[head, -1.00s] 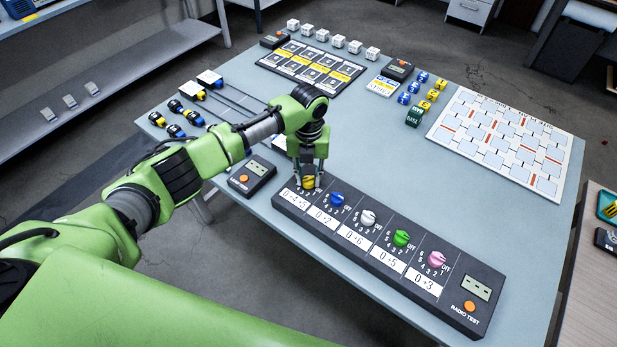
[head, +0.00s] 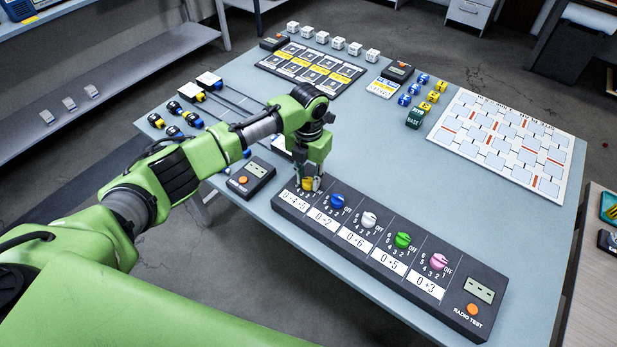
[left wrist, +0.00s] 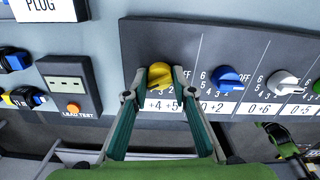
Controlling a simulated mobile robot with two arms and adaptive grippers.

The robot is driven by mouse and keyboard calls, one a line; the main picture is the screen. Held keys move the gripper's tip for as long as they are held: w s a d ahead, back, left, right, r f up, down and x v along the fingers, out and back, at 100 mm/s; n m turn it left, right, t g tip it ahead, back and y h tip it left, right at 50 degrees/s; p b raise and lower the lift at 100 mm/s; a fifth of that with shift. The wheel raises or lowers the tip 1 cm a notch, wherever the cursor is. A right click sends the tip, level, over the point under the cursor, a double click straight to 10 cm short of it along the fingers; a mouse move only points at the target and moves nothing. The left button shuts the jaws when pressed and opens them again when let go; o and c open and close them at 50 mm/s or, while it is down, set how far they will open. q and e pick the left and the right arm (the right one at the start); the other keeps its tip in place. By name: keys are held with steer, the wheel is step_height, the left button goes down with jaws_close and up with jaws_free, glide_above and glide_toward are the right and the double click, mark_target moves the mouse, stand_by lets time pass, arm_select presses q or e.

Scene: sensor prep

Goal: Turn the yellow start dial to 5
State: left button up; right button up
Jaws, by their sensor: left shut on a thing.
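The yellow start dial (head: 308,184) is the leftmost knob on the long dark panel (head: 386,212). My left gripper (head: 309,178) points down at it, with its fingers shut on the dial. In the left wrist view the yellow dial (left wrist: 160,76) sits between the two fingertips (left wrist: 158,90). My right gripper is not clearly seen.
Blue (head: 337,201), white (head: 369,219), green (head: 402,240) and pink (head: 439,261) dials stand in a row to the right. A small tester box (head: 250,177) lies left of the panel. The table behind the panel is clear in the middle.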

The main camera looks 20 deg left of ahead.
mark_target(308, 179)
arm_select(q)
steer(key=shift+r, duration=0.1)
steer(key=o, duration=1.1)
step_height(308, 179, up, 12)
